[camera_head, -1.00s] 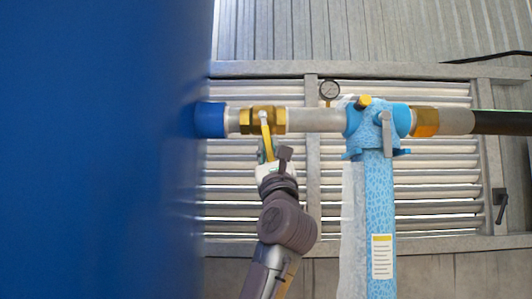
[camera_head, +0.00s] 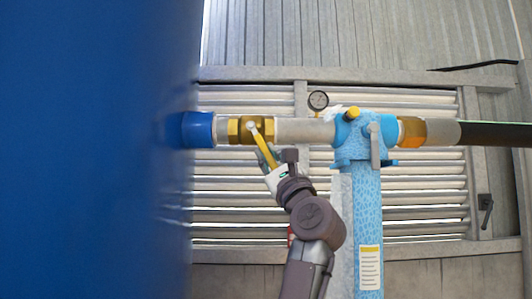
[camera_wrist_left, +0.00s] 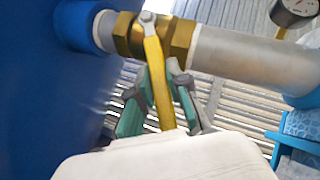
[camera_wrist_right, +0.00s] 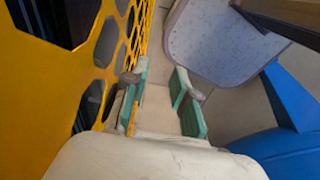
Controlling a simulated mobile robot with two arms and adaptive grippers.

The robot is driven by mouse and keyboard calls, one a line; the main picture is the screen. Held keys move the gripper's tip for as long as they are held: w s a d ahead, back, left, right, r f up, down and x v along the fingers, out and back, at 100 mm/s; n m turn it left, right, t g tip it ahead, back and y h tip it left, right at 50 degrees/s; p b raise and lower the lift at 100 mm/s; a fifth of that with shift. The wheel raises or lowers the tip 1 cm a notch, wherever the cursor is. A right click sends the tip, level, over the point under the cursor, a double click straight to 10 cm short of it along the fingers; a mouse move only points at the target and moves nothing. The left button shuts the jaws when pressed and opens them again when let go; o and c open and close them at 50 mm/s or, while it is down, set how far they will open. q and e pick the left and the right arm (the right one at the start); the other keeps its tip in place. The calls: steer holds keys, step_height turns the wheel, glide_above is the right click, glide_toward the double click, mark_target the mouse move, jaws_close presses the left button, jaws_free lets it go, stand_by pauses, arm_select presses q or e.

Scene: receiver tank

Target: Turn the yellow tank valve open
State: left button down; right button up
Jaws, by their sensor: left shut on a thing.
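The yellow valve handle (camera_head: 262,143) hangs from the brass valve body (camera_head: 234,131) on the pipe by the blue tank (camera_head: 90,150). In the head view it points down and slightly right. My left gripper (camera_head: 271,164) is shut on the handle's lower part. In the left wrist view the handle (camera_wrist_left: 155,75) runs between the fingers of my left gripper (camera_wrist_left: 158,100), below the brass body (camera_wrist_left: 181,40). My right gripper (camera_wrist_right: 163,85) shows only in the right wrist view, with its fingers apart and nothing between them.
A pressure gauge (camera_head: 318,100) and a light blue filter housing (camera_head: 368,200) with a grey lever (camera_head: 375,145) stand right of the valve. A slatted wall (camera_head: 430,200) is behind. A yellow perforated panel (camera_wrist_right: 45,95) is close beside my right gripper.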

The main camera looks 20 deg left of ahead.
arm_select(q)
steer(key=c, duration=1.1)
jaws_free()
